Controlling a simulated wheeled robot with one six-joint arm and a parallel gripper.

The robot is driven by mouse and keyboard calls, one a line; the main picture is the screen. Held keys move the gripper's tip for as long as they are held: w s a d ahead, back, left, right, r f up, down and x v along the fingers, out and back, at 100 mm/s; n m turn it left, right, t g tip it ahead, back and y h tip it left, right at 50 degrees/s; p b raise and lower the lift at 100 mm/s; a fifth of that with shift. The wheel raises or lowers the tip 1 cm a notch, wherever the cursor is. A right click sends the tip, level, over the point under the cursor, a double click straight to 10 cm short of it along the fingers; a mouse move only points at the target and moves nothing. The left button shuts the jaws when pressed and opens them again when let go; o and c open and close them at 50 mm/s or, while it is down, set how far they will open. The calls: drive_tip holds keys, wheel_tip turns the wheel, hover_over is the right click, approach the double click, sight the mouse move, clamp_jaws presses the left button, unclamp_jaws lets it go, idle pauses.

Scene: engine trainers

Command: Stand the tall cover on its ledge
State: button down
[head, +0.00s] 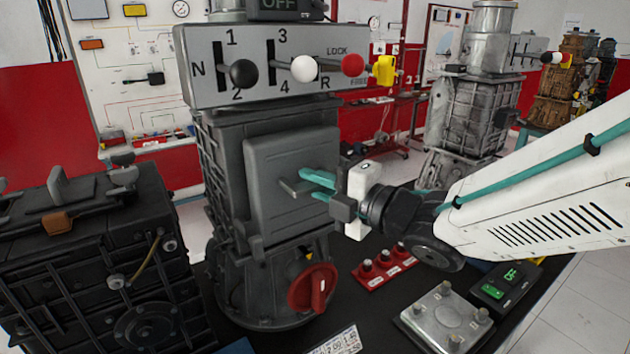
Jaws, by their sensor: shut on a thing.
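The tall cover (262,200) is a grey, round-cornered upright panel in front of the grey gearbox housing (225,170). It looks roughly upright, close against the housing; I cannot tell whether it touches. A short bar handle (295,188) sticks out of its face. My gripper (316,184), with teal fingers, comes in from the right and is shut on this handle. The ledge cannot be made out clearly; the cover's lower edge is near the top of the round base (265,290), and I cannot tell whether it rests on anything.
A lever panel (280,65) with black, white and red knobs overhangs the cover. A red rotary handle (312,288) is below it. A black engine block (95,260) stands left.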

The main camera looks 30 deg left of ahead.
drive_tip(key=c, duration=1.4)
unclamp_jaws()
drive_tip(key=s+d, duration=0.1)
drive_tip(key=d, duration=0.6)
drive_tip(key=shift+s+d, duration=0.15)
drive_tip(key=shift+d, duration=0.2)
